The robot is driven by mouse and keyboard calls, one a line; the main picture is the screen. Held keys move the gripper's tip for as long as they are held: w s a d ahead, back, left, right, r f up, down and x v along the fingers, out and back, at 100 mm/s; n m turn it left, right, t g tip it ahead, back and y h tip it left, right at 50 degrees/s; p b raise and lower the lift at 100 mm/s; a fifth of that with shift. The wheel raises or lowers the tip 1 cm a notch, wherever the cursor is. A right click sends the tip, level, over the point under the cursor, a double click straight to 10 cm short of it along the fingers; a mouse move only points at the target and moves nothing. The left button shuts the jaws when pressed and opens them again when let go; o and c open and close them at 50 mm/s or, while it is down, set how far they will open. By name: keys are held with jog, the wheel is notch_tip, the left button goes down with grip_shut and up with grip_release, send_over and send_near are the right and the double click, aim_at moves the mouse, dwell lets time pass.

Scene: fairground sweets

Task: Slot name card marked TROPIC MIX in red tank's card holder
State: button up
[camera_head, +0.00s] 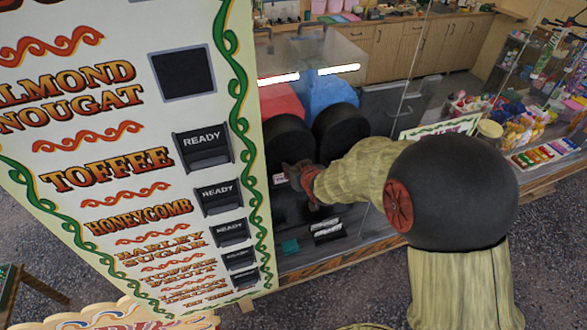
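The red tank (281,101) stands behind the menu board's right edge, with a black round part (287,136) in front of it. My gripper (296,178) is in front of and below that part, small and dark against a dark background. I cannot tell whether its fingers are open or shut. A small white patch with reddish marks (279,179) shows at the gripper's left; I cannot tell whether it is a card, or whether it is held. No TROPIC MIX lettering is readable. The red tank's card holder cannot be made out clearly.
A blue tank (332,93) with its own black round part (341,130) stands right of the red one. White card-like pieces (327,228) and a teal item (290,246) lie below my gripper. The tall menu board (120,130) blocks the left; glass panels and shelves of sweets (540,70) stand right.

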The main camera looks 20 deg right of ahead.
jog(key=shift+f, duration=0.35)
jog(key=o, duration=1)
jog(key=shift+o, duration=0.2)
